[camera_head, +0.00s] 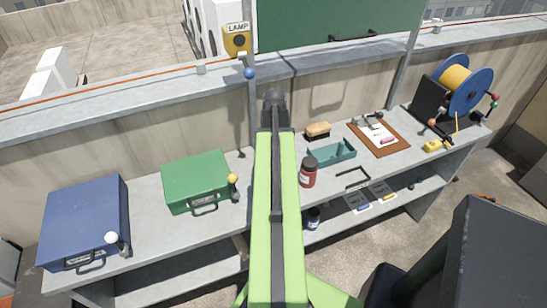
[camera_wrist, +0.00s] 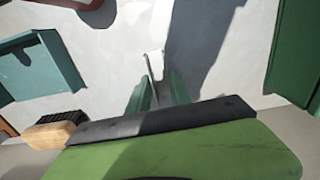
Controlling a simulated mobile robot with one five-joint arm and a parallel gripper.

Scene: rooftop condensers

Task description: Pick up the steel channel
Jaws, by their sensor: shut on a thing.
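The steel channel (camera_wrist: 155,66) is a thin, pale grey piece in the wrist view. It sits between the two green fingers of my gripper (camera_wrist: 160,90), which is shut on it. Its lower part is hidden between the fingers. Pale bench top shows behind it, and I cannot tell whether it touches the bench. In the head view my green arm covers the middle of the bench, and I cannot make out the gripper's fingers or the channel there.
The grey bench (camera_head: 147,225) carries a blue case (camera_head: 82,220), a green case (camera_head: 195,180), a red jar (camera_head: 308,174), a teal tray (camera_head: 333,154), a brush (camera_head: 318,130), a clipboard (camera_head: 392,144) and a cable reel (camera_head: 470,88). A wall stands behind.

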